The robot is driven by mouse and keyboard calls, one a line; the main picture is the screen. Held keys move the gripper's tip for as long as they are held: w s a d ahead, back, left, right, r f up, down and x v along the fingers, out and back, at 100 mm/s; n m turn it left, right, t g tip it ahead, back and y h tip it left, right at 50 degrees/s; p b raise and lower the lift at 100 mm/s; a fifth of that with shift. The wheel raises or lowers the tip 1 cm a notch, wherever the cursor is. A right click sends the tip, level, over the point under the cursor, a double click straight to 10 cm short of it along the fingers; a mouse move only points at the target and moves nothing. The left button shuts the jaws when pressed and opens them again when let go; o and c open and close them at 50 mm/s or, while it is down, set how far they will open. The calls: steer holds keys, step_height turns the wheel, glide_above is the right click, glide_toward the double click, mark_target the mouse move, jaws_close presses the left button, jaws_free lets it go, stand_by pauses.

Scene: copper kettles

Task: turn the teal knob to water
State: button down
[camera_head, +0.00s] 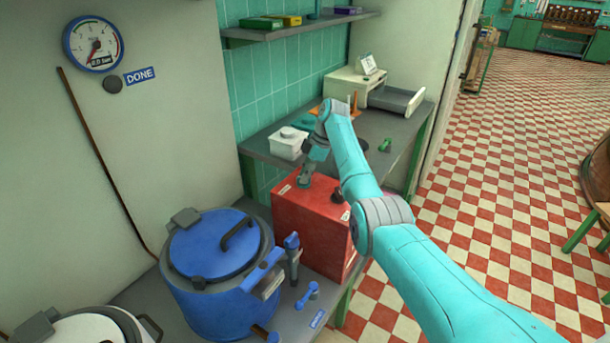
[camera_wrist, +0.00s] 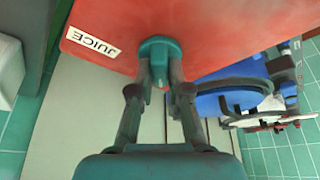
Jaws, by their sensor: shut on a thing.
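The red box (camera_head: 308,225) stands on the grey bench, with small white labels on its top. In the wrist view the teal knob (camera_wrist: 158,47) sits on the red face, near a white label reading JUICE (camera_wrist: 92,40). My gripper (camera_wrist: 160,80) is shut on the knob, one finger on each side. In the head view my gripper (camera_head: 304,181) reaches down to the far left part of the box top and hides the knob there. No label reading water is legible. I cannot tell which way the knob points.
A blue kettle (camera_head: 215,255) stands left of the box, with a blue-handled tap beside it. A dark knob (camera_head: 338,196) sits on the box near my arm. A white container (camera_head: 288,143) stands behind it. A gauge (camera_head: 93,44) and a DONE sign hang on the wall.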

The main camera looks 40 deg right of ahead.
stand_by(0.4)
steer(key=c, duration=1.1)
jaws_free()
steer(key=v, duration=1.2)
steer(key=shift+w+a, duration=0.1)
